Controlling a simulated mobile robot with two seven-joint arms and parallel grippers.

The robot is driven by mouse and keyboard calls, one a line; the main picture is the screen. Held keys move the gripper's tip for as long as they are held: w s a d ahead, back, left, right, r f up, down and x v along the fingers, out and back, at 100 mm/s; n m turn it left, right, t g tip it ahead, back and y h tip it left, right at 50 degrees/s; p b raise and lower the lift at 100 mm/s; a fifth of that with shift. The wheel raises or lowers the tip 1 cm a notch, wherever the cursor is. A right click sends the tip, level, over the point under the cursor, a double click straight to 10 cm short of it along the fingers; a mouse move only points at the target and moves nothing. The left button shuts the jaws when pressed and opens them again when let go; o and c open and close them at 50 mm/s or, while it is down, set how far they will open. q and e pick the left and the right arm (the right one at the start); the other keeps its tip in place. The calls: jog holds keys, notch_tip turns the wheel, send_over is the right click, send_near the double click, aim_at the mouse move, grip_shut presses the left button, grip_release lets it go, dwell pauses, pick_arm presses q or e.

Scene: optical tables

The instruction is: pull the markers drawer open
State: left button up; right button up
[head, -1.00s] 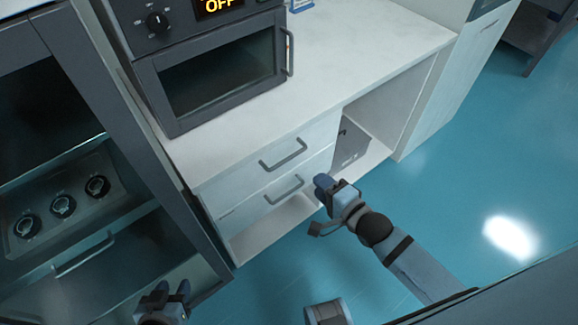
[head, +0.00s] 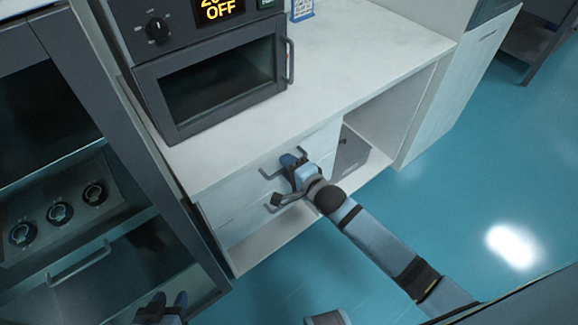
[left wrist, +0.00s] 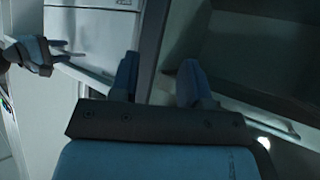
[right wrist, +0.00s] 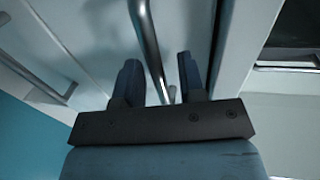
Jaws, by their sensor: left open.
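Two white drawers sit under the counter in the head view, an upper drawer (head: 235,186) and a lower drawer (head: 236,222); I cannot read which one is for markers. Both look closed. My right gripper (head: 291,160) is at the upper drawer's bar handle (head: 266,174) and partly hides it. In the right wrist view, the grey handle (right wrist: 146,35) runs between the parted fingers of this gripper (right wrist: 160,82). The lower handle (head: 269,207) is partly behind my right arm. My left gripper (head: 165,305) is open and empty at the bottom of the head view, also in the left wrist view (left wrist: 158,82).
An oven (head: 215,75) stands on the white counter (head: 350,55) above the drawers. A dark cabinet with several round knobs (head: 60,213) is at the left. An open bay with a grey box (head: 350,152) lies right of the drawers. The teal floor (head: 440,190) is clear.

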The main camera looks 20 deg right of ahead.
grip_shut()
